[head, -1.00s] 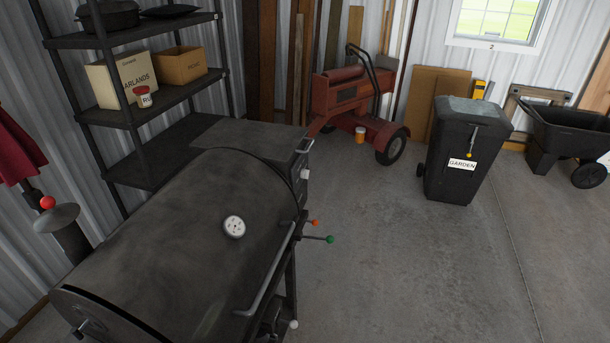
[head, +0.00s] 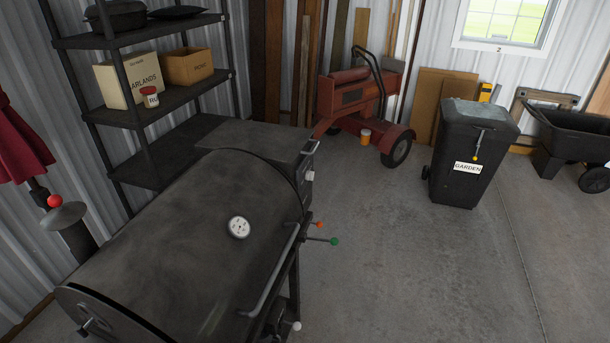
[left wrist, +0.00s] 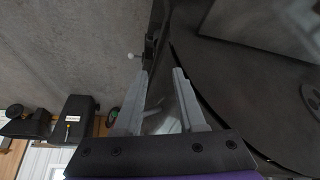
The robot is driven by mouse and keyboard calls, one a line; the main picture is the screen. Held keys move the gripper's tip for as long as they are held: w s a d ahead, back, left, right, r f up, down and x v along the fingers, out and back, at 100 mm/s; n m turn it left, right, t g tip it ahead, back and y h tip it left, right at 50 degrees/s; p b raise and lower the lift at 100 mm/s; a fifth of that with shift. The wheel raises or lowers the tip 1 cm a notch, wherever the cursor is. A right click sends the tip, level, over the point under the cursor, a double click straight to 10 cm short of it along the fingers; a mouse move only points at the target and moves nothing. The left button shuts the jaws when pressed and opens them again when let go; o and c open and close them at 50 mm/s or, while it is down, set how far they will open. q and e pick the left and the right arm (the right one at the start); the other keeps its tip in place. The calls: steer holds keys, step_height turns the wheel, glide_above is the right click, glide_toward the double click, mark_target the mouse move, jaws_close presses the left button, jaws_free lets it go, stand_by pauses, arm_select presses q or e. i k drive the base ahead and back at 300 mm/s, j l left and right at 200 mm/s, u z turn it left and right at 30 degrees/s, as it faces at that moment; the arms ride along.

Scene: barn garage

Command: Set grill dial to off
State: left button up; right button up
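The black barrel grill (head: 170,250) fills the lower left of the head view. A round white-faced gauge (head: 239,227) is on its lid. A small pale knob (head: 310,175) shows on the side-shelf end, and a white knob (head: 296,326) shows low at the front. I cannot read any dial setting. My left gripper (left wrist: 160,72) shows only in the left wrist view; its two grey fingers are apart with nothing gripped. The dark grill lies behind and right of the fingers, and a white knob (left wrist: 131,56) shows left of the tips. My right gripper is in neither view.
Orange (head: 320,225) and green (head: 333,241) ball-ended rods stick out beside the grill's handle (head: 268,280). A shelf rack (head: 180,98) stands behind. A red wheeled machine (head: 350,100) and black garden bin (head: 470,150) stand farther right. Concrete floor (head: 400,270) is clear between.

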mark_target(310, 174)
steer(key=i+l+u, duration=0.15)
steer(key=l, duration=0.2)
steer(key=i+l+u, duration=0.1)
steer(key=l, duration=0.25)
steer(key=i+l+u, duration=0.15)
steer(key=l, duration=0.25)
steer(key=i+l+u, duration=0.1)
steer(key=i+l, duration=0.15)
steer(key=l, duration=0.15)
steer(key=i+l+u, duration=0.15)
steer(key=l, duration=0.25)
steer(key=i+l+u, duration=0.15)
steer(key=l, duration=0.15)
steer(key=i+l+u, duration=0.15)
steer(key=l, duration=0.2)
steer(key=i+l+u, duration=0.15)
steer(key=l, duration=0.2)
steer(key=i+l+u, duration=0.1)
steer(key=i+l, duration=0.25)
steer(key=l, duration=0.25)
steer(key=j+u, duration=0.05)
